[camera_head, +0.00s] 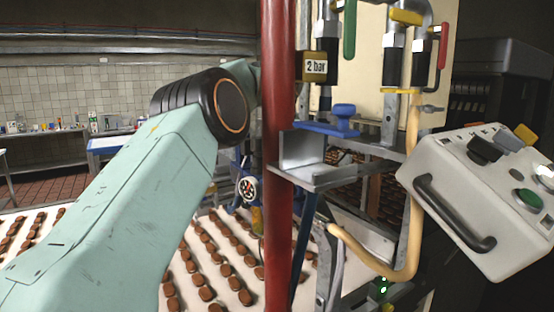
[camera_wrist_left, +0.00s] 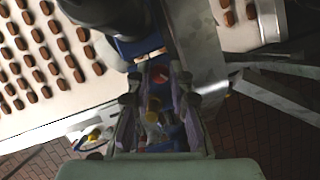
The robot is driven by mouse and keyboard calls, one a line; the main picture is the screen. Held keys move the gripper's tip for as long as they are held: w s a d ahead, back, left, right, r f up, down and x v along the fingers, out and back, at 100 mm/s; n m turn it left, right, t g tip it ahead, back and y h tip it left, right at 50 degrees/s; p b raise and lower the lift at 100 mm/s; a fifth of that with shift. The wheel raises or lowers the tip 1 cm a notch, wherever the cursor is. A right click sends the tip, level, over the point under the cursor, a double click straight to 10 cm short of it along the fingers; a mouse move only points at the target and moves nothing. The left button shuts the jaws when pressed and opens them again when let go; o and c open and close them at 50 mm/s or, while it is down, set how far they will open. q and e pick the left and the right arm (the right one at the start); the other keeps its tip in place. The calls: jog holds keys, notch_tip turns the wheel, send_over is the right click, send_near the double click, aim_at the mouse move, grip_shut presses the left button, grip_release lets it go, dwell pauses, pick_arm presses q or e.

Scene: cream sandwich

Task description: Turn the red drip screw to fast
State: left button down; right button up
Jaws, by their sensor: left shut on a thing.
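The red drip screw (camera_wrist_left: 158,77) shows as a small red round piece between the fingertips of my left gripper (camera_wrist_left: 160,84) in the left wrist view. The gripper is shut on it. A small yellow part (camera_wrist_left: 153,106) lies between the fingers, nearer the palm. No speed marking can be read, so I cannot tell how the screw is set. In the head view my left arm reaches in from the left, and its gripper is hidden beyond the red post (camera_head: 277,150). My right gripper is in neither view.
A conveyor (camera_head: 228,285) carries rows of brown biscuits below. A grey control box (camera_head: 480,185) with buttons and a black handle stands at right. Pipes with a green lever (camera_head: 349,30), a red lever (camera_head: 442,46) and a "2 bar" tag (camera_head: 315,67) are overhead.

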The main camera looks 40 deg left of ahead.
pick_arm(q)
jog(key=c, duration=1.5)
grip_release()
jog(key=o, duration=0.3)
jog(key=shift+s+d+r, duration=0.1)
jog(key=shift+s+d, duration=0.05)
jog(key=shift+r, duration=0.35)
jog(key=v, duration=1.1)
jog(key=shift+d, duration=0.15)
